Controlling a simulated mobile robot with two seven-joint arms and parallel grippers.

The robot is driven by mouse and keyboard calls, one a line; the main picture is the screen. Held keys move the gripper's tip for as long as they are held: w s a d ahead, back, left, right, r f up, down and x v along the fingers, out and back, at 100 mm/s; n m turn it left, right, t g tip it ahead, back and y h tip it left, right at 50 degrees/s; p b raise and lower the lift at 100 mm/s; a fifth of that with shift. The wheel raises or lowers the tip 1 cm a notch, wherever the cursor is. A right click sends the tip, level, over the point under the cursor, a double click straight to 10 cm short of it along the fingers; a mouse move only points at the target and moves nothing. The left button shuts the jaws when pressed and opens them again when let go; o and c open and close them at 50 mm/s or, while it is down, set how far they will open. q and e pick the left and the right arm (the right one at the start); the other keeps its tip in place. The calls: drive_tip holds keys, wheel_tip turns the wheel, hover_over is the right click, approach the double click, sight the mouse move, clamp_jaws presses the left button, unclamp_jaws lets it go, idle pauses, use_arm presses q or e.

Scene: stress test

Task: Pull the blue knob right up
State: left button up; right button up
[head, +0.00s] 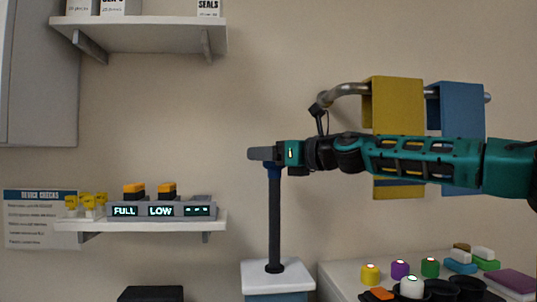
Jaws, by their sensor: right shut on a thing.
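A tall dark shaft (274,222) stands upright on a white-topped stand (262,280) in the lower middle of the head view. My left gripper is not in view.
A shelf at left holds a device (187,209) reading FULL and LOW. Yellow (398,105) and blue (462,110) cloths hang on a rail behind my right arm. A table (340,275) at right carries several coloured knobs. A dark box (151,294) is below.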

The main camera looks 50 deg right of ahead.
drive_tip(key=shift+d+r, duration=0.1)
drive_tip(key=shift+r, duration=0.45)
drive_tip(key=o, duration=1.3)
drive_tip(key=shift+o, duration=0.6)
drive_tip(key=shift+f, duration=0.25)
drive_tip(key=shift+s+b, duration=0.35)
drive_tip(key=shift+s, duration=0.25)
drive_tip(key=s+b, duration=0.3)
drive_tip(key=s, duration=0.8)
drive_tip(key=shift+s+d+b, duration=0.35)
drive_tip(key=shift+d, duration=0.1)
